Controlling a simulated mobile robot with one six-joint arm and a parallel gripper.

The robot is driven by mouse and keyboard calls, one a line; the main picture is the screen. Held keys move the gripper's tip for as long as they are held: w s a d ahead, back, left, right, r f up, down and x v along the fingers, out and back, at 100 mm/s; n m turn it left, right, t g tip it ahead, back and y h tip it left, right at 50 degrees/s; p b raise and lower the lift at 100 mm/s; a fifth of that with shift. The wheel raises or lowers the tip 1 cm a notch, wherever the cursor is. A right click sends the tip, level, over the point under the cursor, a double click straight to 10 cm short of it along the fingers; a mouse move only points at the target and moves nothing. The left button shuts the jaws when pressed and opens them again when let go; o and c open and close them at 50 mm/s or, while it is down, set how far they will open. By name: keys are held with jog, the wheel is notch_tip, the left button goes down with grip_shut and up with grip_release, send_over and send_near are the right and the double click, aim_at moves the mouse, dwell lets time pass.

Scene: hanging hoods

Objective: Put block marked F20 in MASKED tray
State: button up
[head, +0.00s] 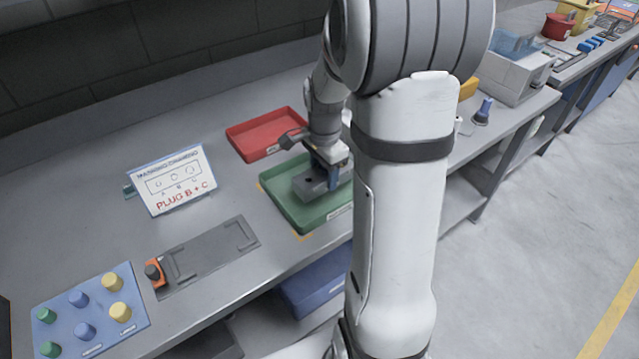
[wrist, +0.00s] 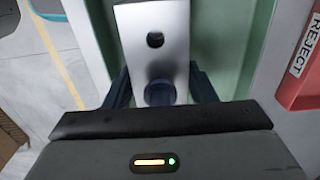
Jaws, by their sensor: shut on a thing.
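A grey block (head: 308,185) is held between the fingers of my gripper (wrist: 160,90) over the green tray (head: 291,214). In the wrist view the block (wrist: 150,20) has one dark open hole, and a dark blue round plug sits nearer my gripper. No F20 mark is readable, and the block's near end is hidden by my gripper. The green tray's label is too small and partly hidden to read. Green tray floor and wall (wrist: 228,40) show around the block. Whether the block touches the tray floor I cannot tell.
A red tray (head: 262,136) stands behind the green one; its label reads REJECT in the wrist view. A sign (head: 172,180) reads PLUG B + C. A grey fixture (head: 212,255) and a blue board (head: 90,318) with coloured plugs stand left. My arm hides the bench at right.

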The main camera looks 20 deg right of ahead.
aim_at(323, 186)
jog(key=shift+f, duration=2.05)
jog(key=shift+f, duration=0.15)
jog(key=o, duration=1.4)
jog(key=shift+s, duration=0.1)
jog(key=shift+o, duration=0.2)
notch_tip(323, 186, up, 12)
jog(key=s+a+r+n+t, duration=0.1)
jog(key=s+a+n, duration=0.4)
jog(key=s+n, duration=0.2)
jog(key=s+a+r+n+t, duration=0.1)
jog(key=s+a+n, duration=0.4)
jog(key=s+n, duration=0.3)
jog(key=shift+s+a+r+n+t, duration=0.15)
jog(key=shift+s+r+n+t, duration=0.15)
jog(key=shift+n, duration=0.2)
